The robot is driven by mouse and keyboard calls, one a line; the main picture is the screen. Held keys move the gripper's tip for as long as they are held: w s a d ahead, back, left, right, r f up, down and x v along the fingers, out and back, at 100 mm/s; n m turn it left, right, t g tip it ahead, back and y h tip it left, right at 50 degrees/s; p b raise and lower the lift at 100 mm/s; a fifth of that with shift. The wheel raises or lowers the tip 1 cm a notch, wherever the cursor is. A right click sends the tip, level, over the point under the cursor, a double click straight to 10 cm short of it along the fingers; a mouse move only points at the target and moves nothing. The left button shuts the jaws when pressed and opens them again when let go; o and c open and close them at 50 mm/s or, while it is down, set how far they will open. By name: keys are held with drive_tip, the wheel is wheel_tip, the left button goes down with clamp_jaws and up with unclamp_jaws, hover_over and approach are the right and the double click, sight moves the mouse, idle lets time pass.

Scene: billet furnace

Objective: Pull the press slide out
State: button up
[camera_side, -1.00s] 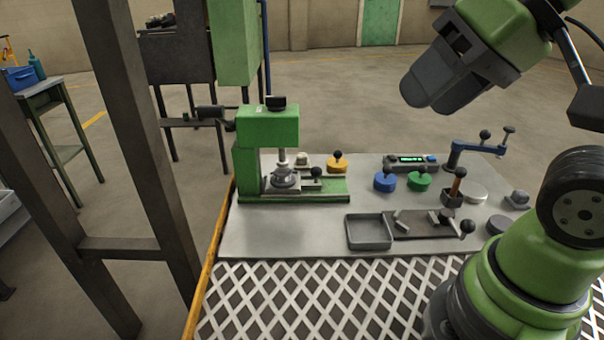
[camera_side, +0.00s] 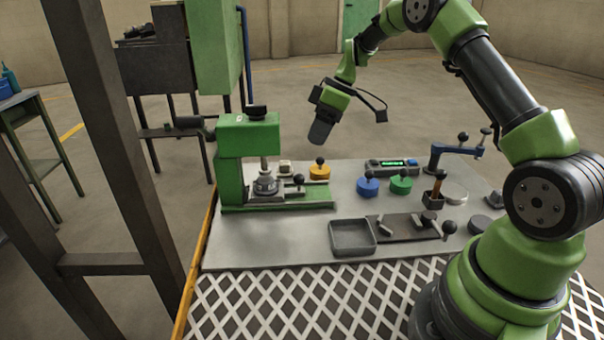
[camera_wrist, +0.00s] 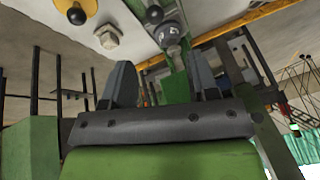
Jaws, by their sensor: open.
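The green press (camera_side: 248,135) stands at the left of the bench with a black knob on top. Its slide (camera_side: 275,190) is a grey plate on the green base, bearing a round grey die (camera_side: 265,183) under the ram. A black ball knob (camera_side: 298,180) is at the slide's right end. My gripper (camera_side: 319,134) is in the air above and right of the press, pointing down, touching nothing. In the wrist view its two fingers (camera_wrist: 162,80) are spread apart and empty. A black ball knob (camera_wrist: 153,14) and round grey part (camera_wrist: 167,32) show beyond them.
A yellow knobbed disc (camera_side: 319,171) stands just right of the press. A blue disc (camera_side: 368,185), green disc (camera_side: 401,182) and display box (camera_side: 392,167) are farther right. A grey tray (camera_side: 352,237) lies in front. The bench before the press is clear.

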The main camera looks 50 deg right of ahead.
drive_tip(key=x, duration=0.7)
drive_tip(key=d+x, duration=0.1)
drive_tip(key=x, duration=0.3)
drive_tip(key=shift+s+f, duration=0.15)
drive_tip(key=shift+f, duration=0.05)
clamp_jaws()
drive_tip(key=shift+s, duration=0.1)
